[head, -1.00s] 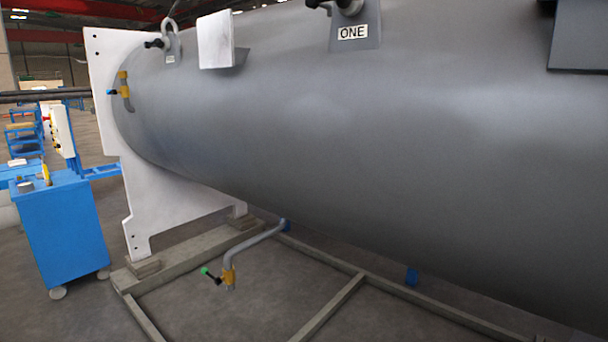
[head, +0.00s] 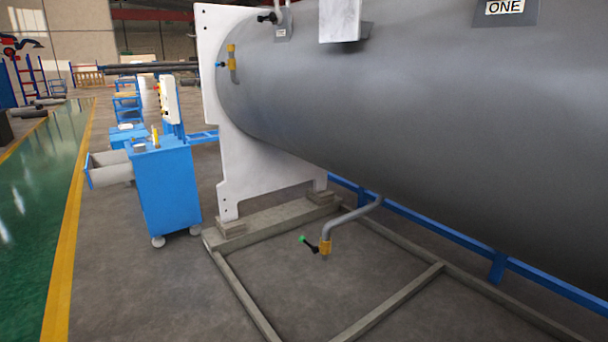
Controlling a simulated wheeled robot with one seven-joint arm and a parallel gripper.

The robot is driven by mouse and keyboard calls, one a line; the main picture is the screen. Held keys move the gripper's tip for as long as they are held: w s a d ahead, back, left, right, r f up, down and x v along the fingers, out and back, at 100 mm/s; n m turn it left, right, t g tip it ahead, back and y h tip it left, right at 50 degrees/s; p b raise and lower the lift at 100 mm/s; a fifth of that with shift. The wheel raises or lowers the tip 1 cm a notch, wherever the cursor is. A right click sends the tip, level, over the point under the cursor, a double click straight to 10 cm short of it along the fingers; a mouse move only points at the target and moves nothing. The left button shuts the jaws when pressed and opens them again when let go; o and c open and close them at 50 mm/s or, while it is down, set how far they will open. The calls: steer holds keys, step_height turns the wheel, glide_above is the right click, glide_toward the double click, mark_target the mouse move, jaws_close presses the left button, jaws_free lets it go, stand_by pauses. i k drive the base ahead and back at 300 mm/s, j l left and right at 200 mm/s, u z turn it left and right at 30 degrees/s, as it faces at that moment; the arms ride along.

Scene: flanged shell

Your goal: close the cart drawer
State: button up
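The blue cart (head: 168,190) stands on wheels left of the big shell in the head view. Its drawer (head: 110,168) is open and sticks out to the left, with a grey inside and a blue front panel. A few small items, one of them yellow, stand on the cart's top. The cart's drawer opening itself is hidden from this angle. My gripper is not in view.
The large grey shell (head: 400,110) with its white flange plate (head: 262,150) fills the right. A beam frame (head: 240,295) and a pipe with a valve (head: 325,245) lie low in front. Grey floor (head: 115,275) is clear before the cart, beside a yellow-edged green lane (head: 40,220).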

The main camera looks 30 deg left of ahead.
mark_target(120, 169)
steer(key=i+j+u, duration=0.15)
steer(key=j+u, duration=0.2)
steer(key=i+j+u, duration=0.2)
steer(key=j+u, duration=0.2)
steer(key=i+j+u, duration=0.5)
steer(key=j+u, duration=0.2)
steer(key=i+j+u, duration=0.3)
steer(key=i, duration=0.15)
steer(key=i+j+u, duration=0.2)
steer(key=i+u, duration=0.45)
steer(key=i, duration=0.25)
steer(key=i+j, duration=0.1)
steer(key=i, duration=2.5)
steer(key=i+l+u, duration=0.2)
steer(key=i+u, duration=0.15)
steer(key=i, duration=0.25)
